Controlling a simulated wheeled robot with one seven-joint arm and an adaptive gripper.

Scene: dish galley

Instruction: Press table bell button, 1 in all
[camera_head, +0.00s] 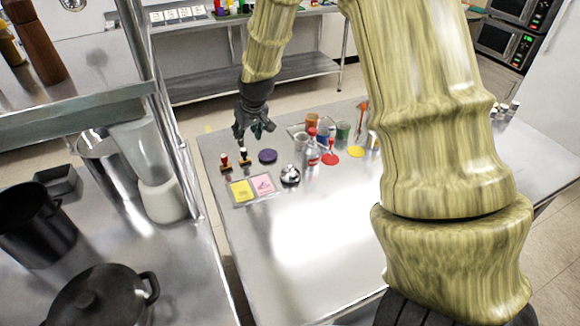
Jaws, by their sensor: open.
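The table bell (290,175) is a small silver dome with a dark base. It stands on the steel table (300,270), right of a tray with a yellow and a pink card. Its button on top is too small to make out clearly. My gripper (250,136) is dark, points down and is open and empty. In the picture it is above and to the left of the bell, apart from it, over the area of the stamps and the purple disc. Its exact height over the table is hard to tell.
Two small stamps (226,163) and a purple disc (268,156) lie near my gripper. Several cups and bottles (318,135) stand behind the bell, with a red disc (330,159) and a yellow disc (356,152). The table's front is clear. Pots (97,297) stand on the left counter.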

